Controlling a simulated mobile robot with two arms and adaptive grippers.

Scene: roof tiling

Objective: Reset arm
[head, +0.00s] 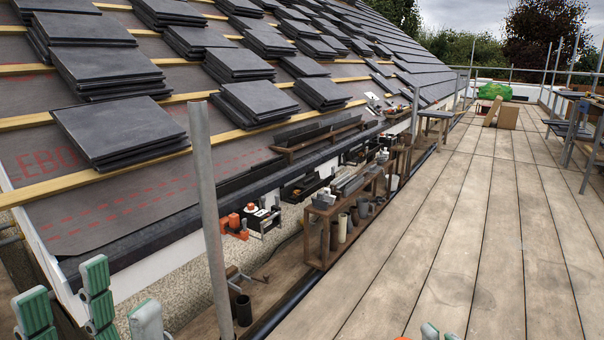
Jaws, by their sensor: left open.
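My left gripper (66,305) is at the bottom left corner, with green pads on its fingers. It is open, with nothing seen between the fingers. It is in front of the lower left edge of the roof, apart from the tile stacks. Only small green tips of my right gripper (438,331) show at the bottom edge, over the planks. The rest of it is cut off, so its opening cannot be judged.
Dark tile stacks (118,128) lie on the battened roof. A grey scaffold pole (210,215) stands upright near the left arm. A wooden rack (322,232) with tubes and tools stands along the eaves. The plank walkway (470,230) is largely clear; trestles (585,140) stand at right.

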